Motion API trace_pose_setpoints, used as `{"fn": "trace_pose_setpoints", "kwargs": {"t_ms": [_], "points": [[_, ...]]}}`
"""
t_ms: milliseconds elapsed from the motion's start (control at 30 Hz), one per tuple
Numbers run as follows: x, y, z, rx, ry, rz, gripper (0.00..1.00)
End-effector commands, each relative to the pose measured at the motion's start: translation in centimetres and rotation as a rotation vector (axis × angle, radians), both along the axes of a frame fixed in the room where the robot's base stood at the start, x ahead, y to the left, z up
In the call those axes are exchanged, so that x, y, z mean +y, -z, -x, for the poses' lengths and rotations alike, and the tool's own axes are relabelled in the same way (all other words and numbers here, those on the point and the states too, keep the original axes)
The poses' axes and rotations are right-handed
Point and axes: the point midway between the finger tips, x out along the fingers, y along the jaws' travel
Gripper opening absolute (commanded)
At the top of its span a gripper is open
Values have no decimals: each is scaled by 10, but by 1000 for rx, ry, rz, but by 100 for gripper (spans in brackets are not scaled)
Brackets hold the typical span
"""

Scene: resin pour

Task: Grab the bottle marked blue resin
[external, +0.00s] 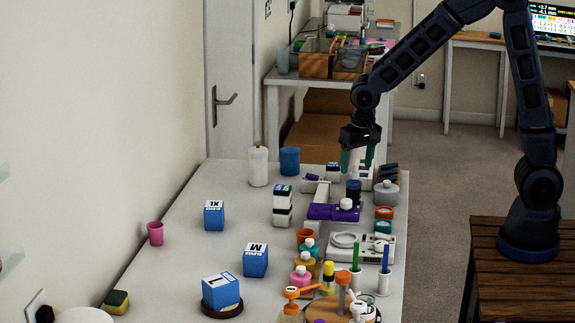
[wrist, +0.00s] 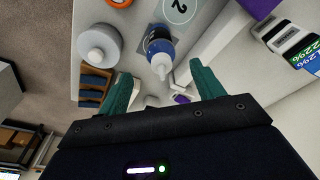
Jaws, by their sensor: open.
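A dark blue bottle with a white nozzle (wrist: 158,48) stands on the table in the wrist view, just beyond my fingertips. Its label is not readable. In the external view a dark blue body (external: 354,192) below my gripper looks like the same bottle. My gripper (external: 360,160) points down above it. In the wrist view the two green fingers of my gripper (wrist: 164,82) are spread wide with nothing held between them. The bottle's nozzle points into the gap between the fingers.
A grey jar with a white cap (external: 385,192) stands close right of the bottle and shows in the wrist view (wrist: 98,45).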

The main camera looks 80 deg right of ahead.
Motion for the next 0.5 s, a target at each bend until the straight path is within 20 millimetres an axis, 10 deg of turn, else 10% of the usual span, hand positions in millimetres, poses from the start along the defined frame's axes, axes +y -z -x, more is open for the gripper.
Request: {"fn": "trace_pose_setpoints", "kwargs": {"t_ms": [500], "points": [[-4,48,-6,1,0,0,67]]}}
